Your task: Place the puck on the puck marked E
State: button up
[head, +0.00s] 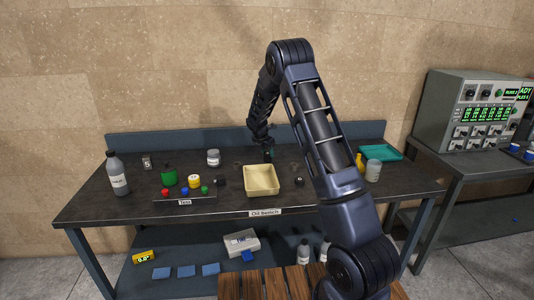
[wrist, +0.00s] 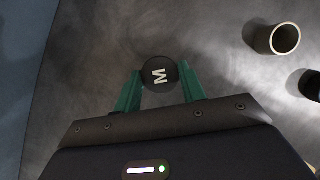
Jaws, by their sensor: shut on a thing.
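My gripper (wrist: 160,92) has its green fingers closed on the sides of a round black puck (wrist: 159,75) with a white letter that looks like M. In the head view my gripper (head: 268,156) is low over the back of the bench, behind the cream tray; the held puck is not clear there, and I cannot tell whether it touches the bench. Other small dark pieces stand on the bench, one left of the tray (head: 221,181) and one right of it (head: 299,181). No mark E is readable. A dark round piece (wrist: 313,85) is cut by the wrist view's right edge.
The cream tray (head: 262,193) is empty at mid-bench. A hollow pale-rimmed cylinder (wrist: 285,39) stands right of my gripper. A jar (head: 213,157), green container (head: 169,177), yellow container (head: 194,181) and grey bottle (head: 117,174) stand left. A teal tray (head: 380,153) lies right.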

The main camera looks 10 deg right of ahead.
jog(key=shift+f, duration=0.1)
jog(key=o, duration=1)
jog(key=shift+c, duration=0.2)
jog(key=v, duration=1.1)
jog(key=s+d+r+m, duration=0.3)
jog(key=s+r, duration=0.3)
jog(key=s+d+r+m, duration=0.4)
jog(key=s+r, duration=0.1)
jog(key=r, duration=0.2)
jog(key=s+d+r+m+y, duration=0.1)
jog(key=s+d+r+m, duration=0.15)
jog(key=s, duration=0.35)
jog(key=s+d+r+m+y, duration=0.1)
jog(key=s+d+r+m, duration=0.1)
jog(key=s+r+m, duration=0.35)
jog(key=s+d+f+m, duration=0.1)
jog(key=s+m, duration=0.5)
jog(key=s, duration=0.8)
jog(key=s+d+f+m+t+y, duration=0.1)
jog(key=s+d+m, duration=0.2)
jog(key=s, duration=1.2)
jog(key=m, duration=0.3)
jog(key=shift+f, duration=0.3)
